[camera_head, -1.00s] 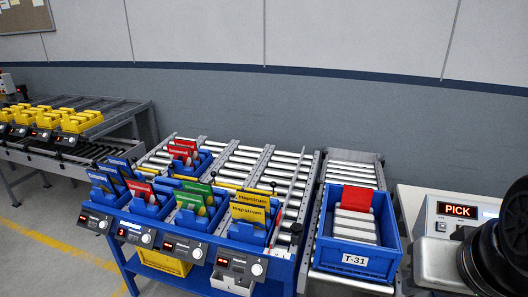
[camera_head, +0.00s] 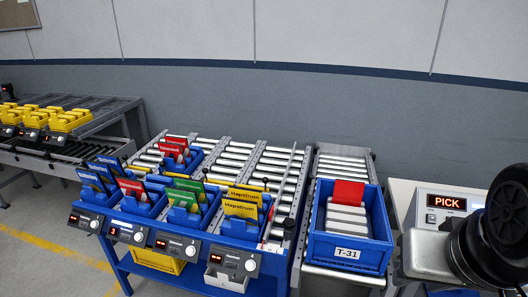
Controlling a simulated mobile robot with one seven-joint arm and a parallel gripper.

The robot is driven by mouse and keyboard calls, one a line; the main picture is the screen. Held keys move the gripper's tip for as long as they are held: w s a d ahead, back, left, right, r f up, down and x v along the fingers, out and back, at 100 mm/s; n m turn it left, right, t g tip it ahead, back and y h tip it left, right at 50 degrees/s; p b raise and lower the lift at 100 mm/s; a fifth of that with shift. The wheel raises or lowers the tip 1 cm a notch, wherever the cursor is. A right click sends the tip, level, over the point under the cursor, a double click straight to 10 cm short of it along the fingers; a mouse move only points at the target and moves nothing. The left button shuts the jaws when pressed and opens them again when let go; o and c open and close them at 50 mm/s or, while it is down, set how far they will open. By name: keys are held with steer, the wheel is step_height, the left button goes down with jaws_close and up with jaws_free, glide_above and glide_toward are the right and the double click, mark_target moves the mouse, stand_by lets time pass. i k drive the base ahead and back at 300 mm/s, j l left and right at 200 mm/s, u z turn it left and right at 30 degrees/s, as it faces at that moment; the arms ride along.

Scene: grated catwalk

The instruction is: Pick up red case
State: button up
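Several red cases show. One red case (camera_head: 348,193) stands upright at the back of the blue tote marked T-31 (camera_head: 343,254), behind pale rollers or slats seen inside it. Red cases (camera_head: 176,148) stand in a blue bin on the far part of the roller rack. Another red case (camera_head: 133,188) stands in a front blue bin, partly hidden by the bin's front. A black rounded part of my arm fills the right edge of the head view. My gripper's fingers are not in view.
Front bins also hold blue cases (camera_head: 92,181), green cases (camera_head: 187,191) and yellow cases (camera_head: 241,204). A box with a PICK display (camera_head: 446,202) stands right of the tote. A conveyor with yellow bins (camera_head: 62,121) is at the far left. Open floor lies at lower left.

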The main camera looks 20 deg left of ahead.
mark_target(132, 187)
steer(key=u, duration=1.75)
steer(key=z, duration=1.65)
steer(key=i+j, duration=0.1)
steer(key=j, duration=0.35)
steer(key=j+u, duration=0.1)
steer(key=j, duration=0.35)
steer(key=i+j, duration=0.15)
steer(key=j, duration=0.3)
steer(key=i+j, duration=0.1)
steer(key=j, duration=0.35)
steer(key=u, duration=0.05)
